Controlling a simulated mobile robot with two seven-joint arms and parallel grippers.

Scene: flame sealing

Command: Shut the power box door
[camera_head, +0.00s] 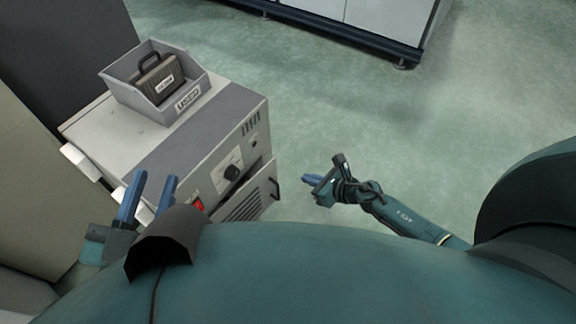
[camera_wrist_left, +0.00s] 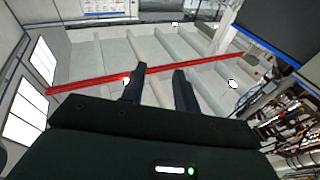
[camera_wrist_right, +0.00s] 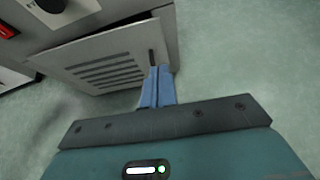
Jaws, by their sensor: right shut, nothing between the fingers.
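The grey power box (camera_head: 205,150) stands at the left in the head view. Its vented lower door (camera_head: 243,206), with a dark handle (camera_head: 275,189), faces my right gripper. The door also shows in the right wrist view (camera_wrist_right: 105,62); it seems to stand slightly out from the front, but I cannot tell how far. My right gripper (camera_head: 307,179) is shut and empty, a short way right of the handle. In the right wrist view its fingertips (camera_wrist_right: 159,70) overlap the door's edge just below the handle; contact is unclear. My left gripper (camera_head: 150,186) is open and empty, left of the box's front.
A grey bin (camera_head: 183,104) labelled USED, holding a dark handled block (camera_head: 158,78), sits on the box. A red switch (camera_head: 197,204) and a black knob (camera_head: 232,173) are on the front above the door. Open green floor (camera_head: 350,110) lies to the right; a white cabinet (camera_head: 400,15) stands behind.

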